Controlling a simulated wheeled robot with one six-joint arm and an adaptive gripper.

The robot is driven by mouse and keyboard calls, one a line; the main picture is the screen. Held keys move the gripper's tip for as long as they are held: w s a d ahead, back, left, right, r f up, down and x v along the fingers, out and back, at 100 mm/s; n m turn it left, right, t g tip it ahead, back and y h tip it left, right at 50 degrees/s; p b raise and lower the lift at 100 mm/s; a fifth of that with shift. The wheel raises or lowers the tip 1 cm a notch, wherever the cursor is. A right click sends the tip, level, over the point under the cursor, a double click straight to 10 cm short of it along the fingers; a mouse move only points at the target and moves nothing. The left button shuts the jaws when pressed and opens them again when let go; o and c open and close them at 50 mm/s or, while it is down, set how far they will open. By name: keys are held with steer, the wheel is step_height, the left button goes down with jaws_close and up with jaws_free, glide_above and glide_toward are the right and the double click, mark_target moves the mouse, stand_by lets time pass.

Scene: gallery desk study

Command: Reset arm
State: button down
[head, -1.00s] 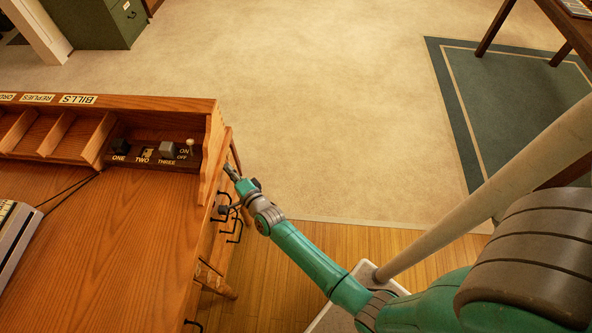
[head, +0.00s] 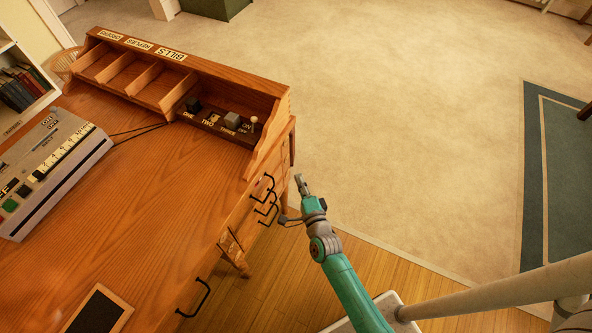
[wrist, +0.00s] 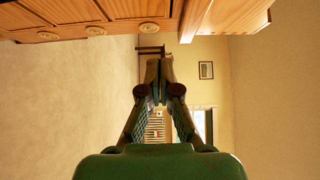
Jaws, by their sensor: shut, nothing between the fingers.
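My gripper (head: 301,184) is at the end of my teal arm, just right of the wooden desk (head: 150,200) in the head view. It is beside the desk's drawer side, above the floor, and apart from the desk as far as I can tell. In the wrist view my gripper (wrist: 158,72) has its fingers together at the tips, shut with nothing between them. The desk's edge (wrist: 110,25) with round knobs shows across the top of that view.
Black drawer handles (head: 264,188) stick out from the desk's side near my gripper. A switch panel (head: 222,122), labelled pigeonholes (head: 130,75) and a grey device (head: 50,170) are on the desk. Open carpet (head: 400,130) lies to the right.

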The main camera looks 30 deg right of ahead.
steer(key=shift+s+a, duration=0.15)
steer(key=shift+s, duration=0.8)
steer(key=s+a+r+n+g+y, duration=0.15)
steer(key=s+n, duration=0.35)
steer(key=s, duration=0.5)
steer(key=s+a+r+n, duration=0.15)
steer(key=s+n, duration=0.25)
steer(key=s, duration=0.7)
steer(key=s+a+r+n+g+y, duration=0.1)
steer(key=s+r+n, duration=0.9)
steer(key=s+r, duration=0.5)
steer(key=shift+s+a+r+n, duration=0.3)
steer(key=shift+s+a+n, duration=0.1)
steer(key=shift+s, duration=0.3)
steer(key=shift+g, duration=0.25)
